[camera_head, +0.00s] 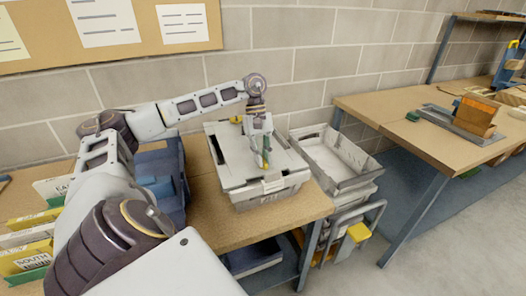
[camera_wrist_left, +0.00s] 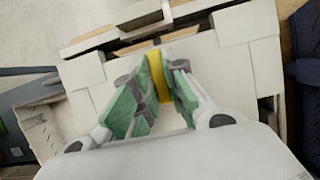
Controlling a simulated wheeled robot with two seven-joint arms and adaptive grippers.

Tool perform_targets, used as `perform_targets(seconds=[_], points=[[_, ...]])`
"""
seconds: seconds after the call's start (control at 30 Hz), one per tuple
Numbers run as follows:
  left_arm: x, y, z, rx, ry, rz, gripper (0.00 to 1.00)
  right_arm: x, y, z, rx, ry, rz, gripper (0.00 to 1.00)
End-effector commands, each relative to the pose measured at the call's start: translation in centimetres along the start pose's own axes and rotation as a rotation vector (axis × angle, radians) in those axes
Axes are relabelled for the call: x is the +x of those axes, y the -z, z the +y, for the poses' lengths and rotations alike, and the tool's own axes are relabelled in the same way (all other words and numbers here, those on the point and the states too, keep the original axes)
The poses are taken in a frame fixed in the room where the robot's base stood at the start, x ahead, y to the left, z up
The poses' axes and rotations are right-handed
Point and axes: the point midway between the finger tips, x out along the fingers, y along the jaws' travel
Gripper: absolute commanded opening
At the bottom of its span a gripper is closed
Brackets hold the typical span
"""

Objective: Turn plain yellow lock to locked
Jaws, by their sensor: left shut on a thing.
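A grey lidded box (camera_head: 235,158) stands on the wooden table, and its pale lid fills much of the left wrist view (camera_wrist_left: 215,60). My left gripper (camera_head: 265,158) points down over the front part of the lid. In the left wrist view, its green-padded fingers (camera_wrist_left: 157,92) are closed around a yellow lock (camera_wrist_left: 155,66), with one finger on each side. The lock's yellow top shows as a narrow upright strip between the fingers; the rest is hidden. In the head view the fingers mostly hide the lock. A small yellow-green part (camera_head: 236,120) shows at the lid's back edge. My right gripper is not in view.
An open grey crate (camera_head: 345,178) stands right of the box. A blue bin (camera_head: 160,180) and yellow folders (camera_head: 30,255) are on the left. A second table (camera_head: 385,100) holds wooden blocks (camera_head: 475,115). A block wall is close behind.

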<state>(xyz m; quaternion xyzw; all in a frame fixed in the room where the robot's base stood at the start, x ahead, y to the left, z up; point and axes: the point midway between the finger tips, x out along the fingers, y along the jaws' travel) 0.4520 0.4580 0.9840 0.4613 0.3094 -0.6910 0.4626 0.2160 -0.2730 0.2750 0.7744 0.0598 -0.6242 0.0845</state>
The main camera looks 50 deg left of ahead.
Motion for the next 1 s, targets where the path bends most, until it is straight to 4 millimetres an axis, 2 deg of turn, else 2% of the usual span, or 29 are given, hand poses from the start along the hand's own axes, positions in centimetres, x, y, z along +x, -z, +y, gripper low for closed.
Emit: perform_targets(seconds=[0.03, 0.07, 0.2, 0.67, 1.0], points=[[0.0, 0.0, 0.0, 0.001, -0.001, 0.000, 0.00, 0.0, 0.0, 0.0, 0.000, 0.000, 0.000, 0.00], [0.0, 0.0, 0.0, 0.001, -0.001, 0.000, 0.18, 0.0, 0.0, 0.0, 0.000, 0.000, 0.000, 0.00], [0.0, 0.0, 0.0, 0.001, -0.001, 0.000, 0.36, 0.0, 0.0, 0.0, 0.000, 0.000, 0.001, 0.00], [-0.4, 0.0, 0.1, 0.001, -0.002, 0.000, 0.36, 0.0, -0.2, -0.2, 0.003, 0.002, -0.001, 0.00], [-3.5, 0.0, 0.1, 0.002, -0.005, 0.000, 0.36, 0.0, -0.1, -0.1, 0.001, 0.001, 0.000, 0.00]])
